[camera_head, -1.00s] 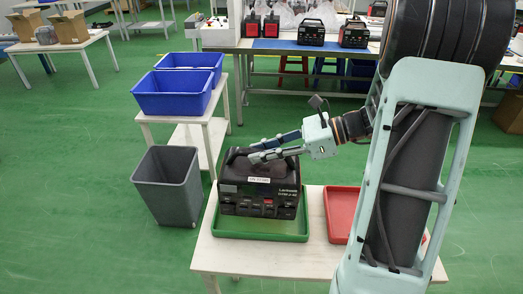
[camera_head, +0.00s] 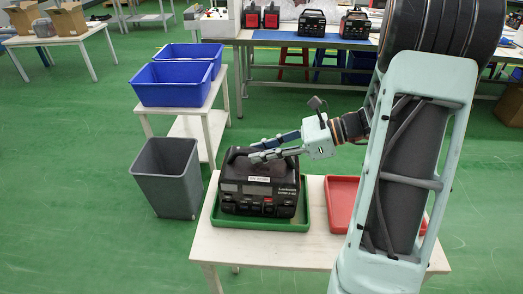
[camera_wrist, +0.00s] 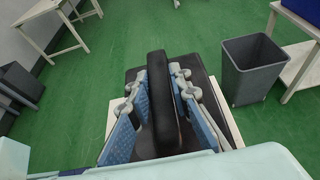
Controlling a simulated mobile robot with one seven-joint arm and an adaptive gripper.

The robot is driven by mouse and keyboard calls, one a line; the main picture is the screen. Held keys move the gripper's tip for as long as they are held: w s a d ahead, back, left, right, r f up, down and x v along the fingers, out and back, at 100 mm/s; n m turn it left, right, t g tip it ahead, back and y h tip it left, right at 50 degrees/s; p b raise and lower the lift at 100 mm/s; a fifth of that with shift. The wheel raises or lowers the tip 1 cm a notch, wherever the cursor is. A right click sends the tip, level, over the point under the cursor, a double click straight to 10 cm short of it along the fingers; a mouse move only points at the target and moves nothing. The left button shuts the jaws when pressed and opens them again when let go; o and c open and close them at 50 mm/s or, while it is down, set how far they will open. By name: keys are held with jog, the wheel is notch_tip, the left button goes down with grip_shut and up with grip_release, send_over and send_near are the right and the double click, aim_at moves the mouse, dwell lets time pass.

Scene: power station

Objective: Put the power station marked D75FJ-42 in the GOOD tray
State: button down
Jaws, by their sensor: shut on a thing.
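The black power station (camera_head: 258,188) stands upright in or just over the green tray (camera_head: 262,224) on the near white table. A white label is on its front, and the marking is too small to read surely. My gripper (camera_head: 265,150) reaches in from the right at the top of the unit. In the wrist view my gripper (camera_wrist: 163,100) has a blue-padded finger on each side of the black handle (camera_wrist: 160,100) and is shut on it. Whether the base touches the tray floor cannot be told. The tray's own marking is not visible.
A red tray (camera_head: 342,200) lies to the right, partly hidden by my arm. A grey bin (camera_head: 168,178) stands left of the table, with blue crates (camera_head: 175,84) on a stand behind. More power stations (camera_head: 312,22) stand on the back bench.

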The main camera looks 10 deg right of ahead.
aim_at(291, 159)
dwell(0.6)
jog(key=c, duration=1.6)
grip_release()
jog(key=shift+f, duration=0.2)
jog(key=shift+s+d+p, duration=0.25)
jog(key=shift+s+d, duration=0.25)
jog(key=shift+d, duration=0.9)
jog(key=shift+s+d+p, duration=0.3)
jog(key=shift+s+d, duration=0.15)
jog(key=shift+d, duration=1)
jog(key=shift+s+d+p, duration=0.25)
jog(key=shift+s+d, duration=0.25)
jog(key=shift+d, duration=0.9)
jog(key=o, duration=0.6)
jog(key=shift+f, duration=0.3)
jog(key=v, duration=1.2)
jog(key=shift+r, duration=0.3)
